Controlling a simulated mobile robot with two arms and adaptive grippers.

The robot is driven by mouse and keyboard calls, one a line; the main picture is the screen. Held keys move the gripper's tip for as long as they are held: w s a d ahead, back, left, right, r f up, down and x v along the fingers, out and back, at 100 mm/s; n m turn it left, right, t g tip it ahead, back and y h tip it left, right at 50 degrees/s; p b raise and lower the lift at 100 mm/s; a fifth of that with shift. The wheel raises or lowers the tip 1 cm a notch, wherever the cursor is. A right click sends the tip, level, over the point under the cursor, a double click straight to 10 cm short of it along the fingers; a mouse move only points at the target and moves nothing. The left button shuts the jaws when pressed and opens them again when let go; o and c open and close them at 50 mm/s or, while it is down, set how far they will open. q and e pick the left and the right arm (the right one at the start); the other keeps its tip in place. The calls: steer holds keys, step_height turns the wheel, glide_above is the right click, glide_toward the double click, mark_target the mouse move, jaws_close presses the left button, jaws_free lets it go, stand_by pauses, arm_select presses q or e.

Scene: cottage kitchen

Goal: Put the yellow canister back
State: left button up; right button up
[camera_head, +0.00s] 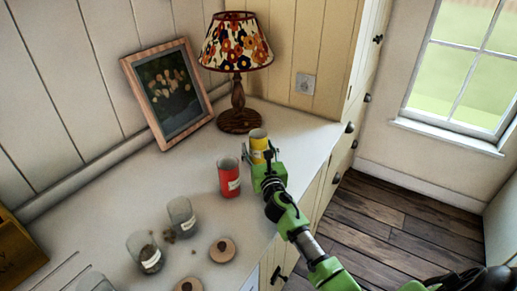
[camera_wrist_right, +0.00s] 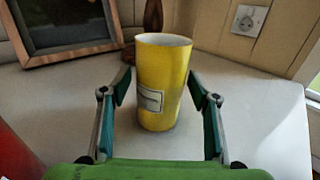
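The yellow canister (camera_head: 258,145) stands upright on the white counter, in front of the lamp and right of the red canister (camera_head: 229,177). In the right wrist view the yellow canister (camera_wrist_right: 162,82) is in the middle, open-topped, with a pale label low on its left side. My right gripper (camera_head: 260,153) is at the canister. In the wrist view its two fingers (camera_wrist_right: 159,90) are spread on either side of it, with small gaps showing. The canister's far side is hidden. My left gripper is not in view.
A lamp (camera_head: 237,50) and a leaning picture frame (camera_head: 168,88) stand behind. Glass jars (camera_head: 181,216) (camera_head: 146,252), a round wooden lid (camera_head: 222,250) and dark crumbs lie to the front left. Counter (camera_head: 300,132) right of the canister is clear up to its edge.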

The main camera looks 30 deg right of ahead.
steer(key=shift+r, duration=0.1)
steer(key=shift+r+p, duration=0.25)
steer(key=shift+p, duration=0.05)
steer(key=v, duration=1.2)
steer(key=shift+f+b, duration=0.15)
steer(key=shift+b, duration=0.15)
